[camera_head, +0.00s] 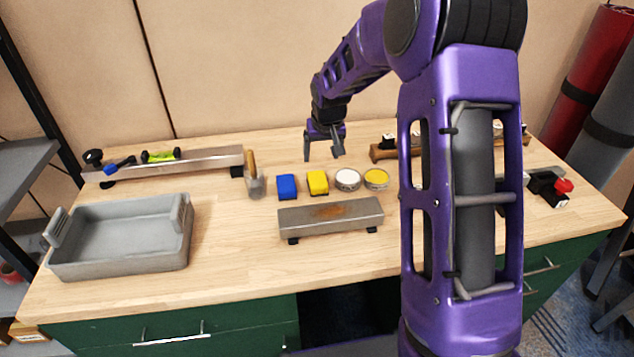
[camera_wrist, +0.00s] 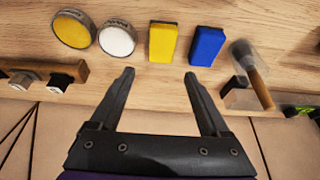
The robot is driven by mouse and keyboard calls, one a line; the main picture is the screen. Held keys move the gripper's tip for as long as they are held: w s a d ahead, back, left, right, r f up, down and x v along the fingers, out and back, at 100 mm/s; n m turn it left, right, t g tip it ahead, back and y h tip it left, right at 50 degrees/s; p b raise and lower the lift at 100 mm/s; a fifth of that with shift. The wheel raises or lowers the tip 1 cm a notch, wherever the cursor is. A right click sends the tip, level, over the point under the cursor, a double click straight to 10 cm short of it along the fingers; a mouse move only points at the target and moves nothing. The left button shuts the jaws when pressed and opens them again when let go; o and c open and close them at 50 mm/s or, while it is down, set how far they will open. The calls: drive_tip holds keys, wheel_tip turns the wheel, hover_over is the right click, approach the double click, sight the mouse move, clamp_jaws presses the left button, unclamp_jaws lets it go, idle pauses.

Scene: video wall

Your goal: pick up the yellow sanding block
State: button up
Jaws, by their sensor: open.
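The yellow sanding block (camera_head: 317,182) lies on the wooden workbench between a blue block (camera_head: 287,187) on its left and a white-topped round tin (camera_head: 347,179) on its right. My gripper (camera_head: 323,157) is open and empty, behind the yellow block and apart from it. In the wrist view the yellow block (camera_wrist: 163,43) lies beyond the open fingertips (camera_wrist: 160,73), roughly centred between them. The blue block (camera_wrist: 206,46) is beside it on the right, with a small gap. Nothing hides the yellow block in either view.
A yellow-topped tin (camera_head: 376,179) stands right of the white one. A scraper with a wooden handle (camera_head: 254,182) is left of the blue block. A raised metal bar (camera_head: 330,216) lies in front. A grey tray (camera_head: 62,263) is at the left, below a long rail (camera_head: 205,161).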

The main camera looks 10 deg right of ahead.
hover_over(318, 180)
drive_tip(key=f, duration=0.4)
drive_tip(key=s+f, duration=0.1)
drive_tip(key=f, duration=0.1)
drive_tip(key=shift+d+f, duration=0.1)
drive_tip(key=shift+f, duration=0.2)
drive_tip(key=x, duration=0.3)
drive_tip(key=s+x, duration=0.1)
drive_tip(key=x, duration=0.1)
drive_tip(key=shift+w+f+b, duration=0.15)
drive_tip(key=shift+f+b, duration=0.2)
drive_tip(key=shift+f, duration=0.1)
drive_tip(key=c, duration=1.1)
wheel_tip(318, 180, up, 10)
drive_tip(key=shift+r+p, duration=0.1)
drive_tip(key=shift+p, duration=0.25)
drive_tip(key=o, duration=0.8)
drive_tip(key=shift+c, duration=0.2)
drive_tip(key=c, duration=0.6)
